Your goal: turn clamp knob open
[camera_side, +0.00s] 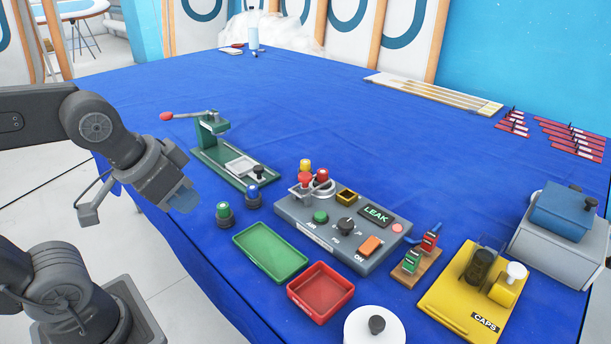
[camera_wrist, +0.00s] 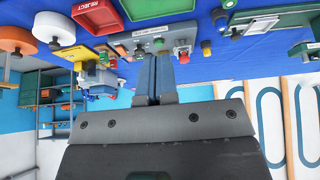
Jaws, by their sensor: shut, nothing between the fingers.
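My gripper (camera_side: 183,198) is shut and empty, in the air at the left, off the front edge of the table. Its closed blue-grey fingers (camera_wrist: 154,76) point into the wrist view. A grey test box (camera_side: 352,254) stands mid-table with a black dial knob (camera_side: 346,226), a green button, an orange switch and a LEAK panel. On its back left, a metal holder carries a red knob (camera_side: 305,179) and valves with red and yellow tops. A green fixture (camera_side: 211,135) behind has a lever ending in a red knob (camera_side: 167,117). I cannot tell which knob is the clamp knob. My gripper touches none.
A green tray (camera_side: 241,238) and a red tray (camera_side: 347,291) lie near the front edge. Two small valves stand left of the test box. A yellow CAPS fixture (camera_side: 439,296) and a blue-grey box (camera_side: 530,241) are at right. The table's left and back are mostly clear.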

